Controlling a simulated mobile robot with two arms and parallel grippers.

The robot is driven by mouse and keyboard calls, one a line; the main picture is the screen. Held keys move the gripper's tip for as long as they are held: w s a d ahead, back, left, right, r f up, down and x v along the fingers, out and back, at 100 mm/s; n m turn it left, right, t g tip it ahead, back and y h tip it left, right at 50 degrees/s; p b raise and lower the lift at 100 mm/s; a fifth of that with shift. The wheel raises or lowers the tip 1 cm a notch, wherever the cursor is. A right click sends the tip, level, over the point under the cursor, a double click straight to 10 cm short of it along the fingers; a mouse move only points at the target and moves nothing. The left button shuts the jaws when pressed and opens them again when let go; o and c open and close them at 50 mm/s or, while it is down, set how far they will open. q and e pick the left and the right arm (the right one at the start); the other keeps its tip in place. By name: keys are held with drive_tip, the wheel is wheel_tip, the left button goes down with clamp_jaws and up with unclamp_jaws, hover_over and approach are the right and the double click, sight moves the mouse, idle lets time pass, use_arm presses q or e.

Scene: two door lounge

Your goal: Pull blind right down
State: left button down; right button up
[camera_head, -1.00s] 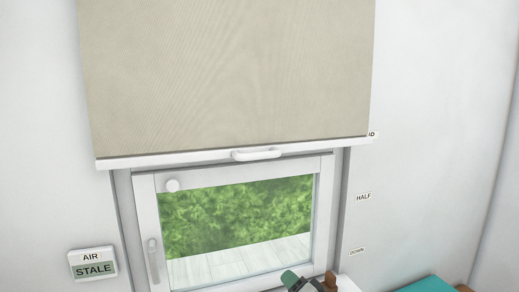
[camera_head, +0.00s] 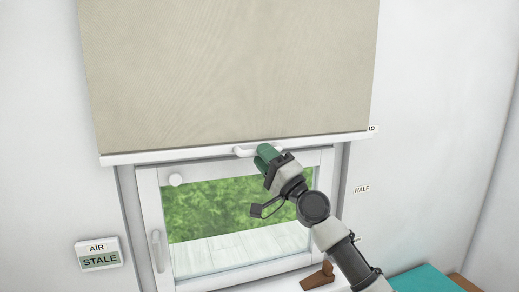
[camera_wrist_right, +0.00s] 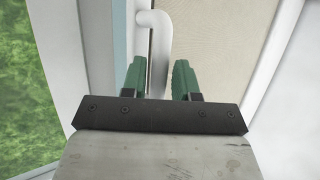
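The beige blind (camera_head: 230,70) hangs over the upper part of the window, its white bottom bar (camera_head: 180,156) lying across the top of the frame. A white handle (camera_head: 244,151) sits at the middle of the bar. My right gripper (camera_head: 265,152) is at the handle and hides its right part. In the right wrist view, the green fingers (camera_wrist_right: 160,80) are apart, with the handle (camera_wrist_right: 163,45) seen between them; I cannot tell whether they touch it. My left gripper is not in view.
Below the bar is the white window frame (camera_head: 150,210) with its own handle (camera_head: 158,250). A HALF label (camera_head: 361,189) is on the wall at the right. An AIR STALE panel (camera_head: 99,254) is at the left. A teal surface (camera_head: 425,279) is at the lower right.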

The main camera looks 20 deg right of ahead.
drive_tip(key=shift+x, duration=0.95)
clamp_jaws()
